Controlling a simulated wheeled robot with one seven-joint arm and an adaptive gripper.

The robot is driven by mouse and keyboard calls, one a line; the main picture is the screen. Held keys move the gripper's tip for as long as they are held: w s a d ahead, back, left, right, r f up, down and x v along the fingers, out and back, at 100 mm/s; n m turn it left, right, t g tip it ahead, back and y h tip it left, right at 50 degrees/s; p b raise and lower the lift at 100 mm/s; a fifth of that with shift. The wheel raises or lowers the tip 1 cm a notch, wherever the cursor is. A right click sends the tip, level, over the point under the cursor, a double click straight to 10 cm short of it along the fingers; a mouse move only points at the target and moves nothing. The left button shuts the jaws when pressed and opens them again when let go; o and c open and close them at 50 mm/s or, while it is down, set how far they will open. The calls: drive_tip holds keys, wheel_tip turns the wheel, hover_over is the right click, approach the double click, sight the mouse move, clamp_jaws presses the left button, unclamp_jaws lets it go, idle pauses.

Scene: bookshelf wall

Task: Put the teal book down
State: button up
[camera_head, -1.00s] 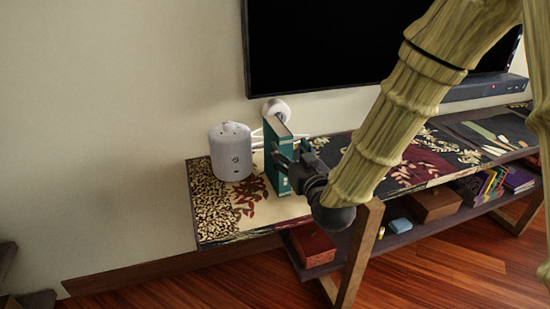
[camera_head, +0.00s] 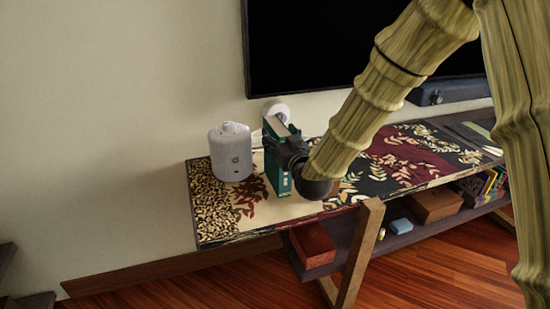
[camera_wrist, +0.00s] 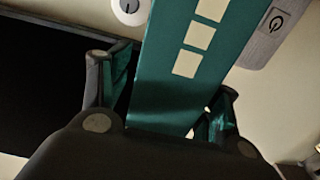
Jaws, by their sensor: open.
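The teal book (camera_head: 281,180) stands upright on the patterned top of the low console table (camera_head: 225,212), near its left end. It also fills the middle of the wrist view (camera_wrist: 195,65), with pale squares on its teal face. My gripper (camera_head: 277,157) is at the book from the right. In the wrist view my gripper (camera_wrist: 165,95) is open, with one finger on each side of the book. Whether the fingers touch the book cannot be told. My gripper hides part of the book in the head view.
A white cylindrical device (camera_head: 231,152) stands just left of the book. A small white round object (camera_head: 276,110) is behind it. A dark screen (camera_head: 320,45) hangs above. The lower shelf holds a red box (camera_head: 312,245) and a brown box (camera_head: 433,205). The tabletop's front left is clear.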

drive_tip(key=shift+w+a, duration=0.1)
drive_tip(key=shift+w, duration=0.3)
clamp_jaws()
drive_tip(key=shift+r, duration=0.15)
